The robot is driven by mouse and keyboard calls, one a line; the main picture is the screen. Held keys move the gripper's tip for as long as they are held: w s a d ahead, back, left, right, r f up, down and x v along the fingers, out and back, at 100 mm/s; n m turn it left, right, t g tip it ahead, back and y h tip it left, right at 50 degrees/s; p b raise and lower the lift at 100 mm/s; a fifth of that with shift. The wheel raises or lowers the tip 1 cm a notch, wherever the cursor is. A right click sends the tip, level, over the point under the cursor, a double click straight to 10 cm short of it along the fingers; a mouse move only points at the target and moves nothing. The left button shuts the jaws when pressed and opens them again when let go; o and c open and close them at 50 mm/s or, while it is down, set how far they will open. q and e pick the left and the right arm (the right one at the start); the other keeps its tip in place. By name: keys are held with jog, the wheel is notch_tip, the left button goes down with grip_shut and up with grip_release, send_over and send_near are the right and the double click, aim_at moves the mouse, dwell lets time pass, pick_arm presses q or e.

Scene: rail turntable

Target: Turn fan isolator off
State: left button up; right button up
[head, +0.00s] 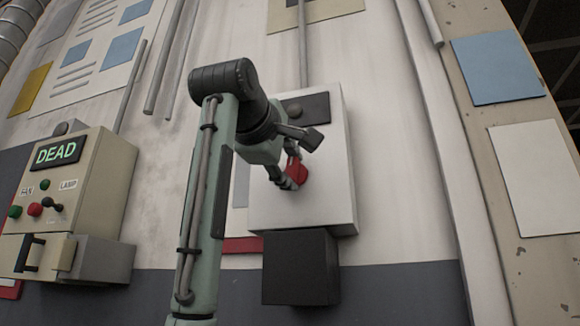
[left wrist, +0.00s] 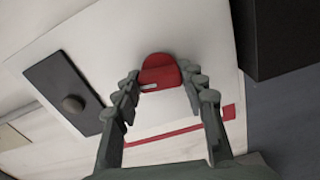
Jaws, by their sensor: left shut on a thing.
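The fan isolator appears to be the white box (head: 328,200) on the wall, with a red handle (head: 297,170) on its front. The red handle also shows in the left wrist view (left wrist: 160,72), with a small pale mark on its lower edge. My left gripper (head: 290,178) is at the handle, its fingertips on either side of it, shut on it. In the left wrist view the two fingers (left wrist: 158,92) reach up to the handle's sides. Part of the handle is hidden by the fingers in the head view. My right gripper is not in view.
A beige control box (head: 92,190) with a display reading DEAD, a FAN label, a LAMP label, buttons and a small lever is at the left. A dark box (head: 300,268) hangs below the white box. A dark plate with a round knob (left wrist: 72,103) sits beside the handle.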

pick_arm(q)
jog(key=shift+n, duration=1)
jog(key=o, duration=1.2)
jog(key=shift+c, duration=0.2)
jog(key=v, duration=1.2)
